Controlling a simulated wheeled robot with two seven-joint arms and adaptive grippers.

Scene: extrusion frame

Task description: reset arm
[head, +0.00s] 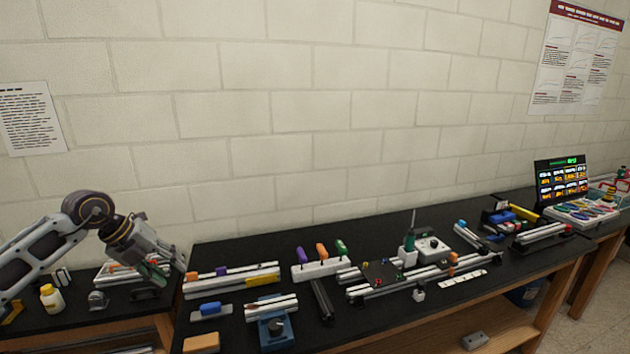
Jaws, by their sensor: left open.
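My left arm comes in from the left, and its gripper (168,272) points down and to the right over the left black bench. The gripper is open and I see nothing held in it. It hangs near a set of pale rails on that bench, partly hidden behind it. My right gripper is not in view.
The black bench (345,334) holds several aluminium rails, a rack with coloured handles (320,268), a blue clamp (276,332) and a white box (433,246). A white bottle (51,298) stands at the left. A screen (562,178) stands far right. A block wall is behind.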

